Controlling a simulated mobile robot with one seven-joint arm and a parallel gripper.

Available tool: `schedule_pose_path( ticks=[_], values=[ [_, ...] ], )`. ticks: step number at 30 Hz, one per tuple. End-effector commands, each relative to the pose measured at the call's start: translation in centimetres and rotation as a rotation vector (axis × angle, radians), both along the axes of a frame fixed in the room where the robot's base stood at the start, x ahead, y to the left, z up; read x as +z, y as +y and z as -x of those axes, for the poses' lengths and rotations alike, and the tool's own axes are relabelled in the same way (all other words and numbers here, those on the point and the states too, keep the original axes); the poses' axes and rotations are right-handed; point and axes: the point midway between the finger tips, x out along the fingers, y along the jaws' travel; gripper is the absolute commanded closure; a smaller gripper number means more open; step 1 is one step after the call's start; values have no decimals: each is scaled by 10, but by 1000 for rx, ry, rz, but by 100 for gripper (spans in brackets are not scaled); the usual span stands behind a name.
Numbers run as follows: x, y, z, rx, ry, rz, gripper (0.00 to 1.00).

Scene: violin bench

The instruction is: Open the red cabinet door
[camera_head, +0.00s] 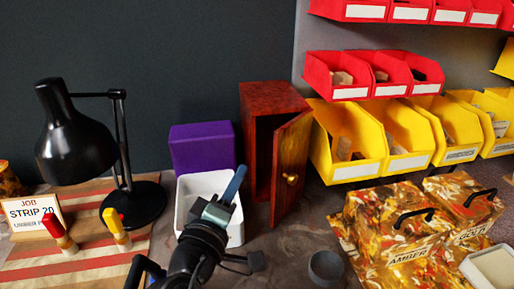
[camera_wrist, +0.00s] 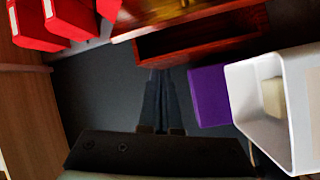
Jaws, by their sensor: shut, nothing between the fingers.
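The red cabinet (camera_head: 272,97) stands behind the bench's middle in the head view. Its door (camera_head: 291,150) stands part-way open, swung out toward the right front, with a brass knob (camera_head: 291,179) on its outer face. A dark interior shows to the left of the door. In the wrist view the cabinet (camera_wrist: 205,48) lies across the top, with its dark opening facing the camera. My gripper (camera_head: 240,170) is shut and empty, left of the cabinet and over the white bin. Its fingers (camera_wrist: 160,75) also show in the wrist view, pointing toward the cabinet. The knob is clear of them.
A white bin (camera_head: 187,205) and a purple box (camera_head: 202,148) stand left of the cabinet. Yellow bins (camera_head: 345,140) and red bins (camera_head: 340,72) are at the right. Patterned cases (camera_head: 385,250) and a dark round cup (camera_head: 326,267) are in front. A black lamp (camera_head: 75,145) stands at left.

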Motion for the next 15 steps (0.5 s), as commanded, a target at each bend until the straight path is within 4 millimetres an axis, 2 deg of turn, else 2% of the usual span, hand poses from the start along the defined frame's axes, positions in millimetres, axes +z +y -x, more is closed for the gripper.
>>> schedule_pose_path(
  ticks=[3,6,11,15],
  values=[
    [-29,10,6,-39,120,210,100],
    [-44,13,10,-54,164,305,100],
    [-51,11,3,-61,176,343,100],
    [-50,2,-17,-64,175,339,100]
  ],
)
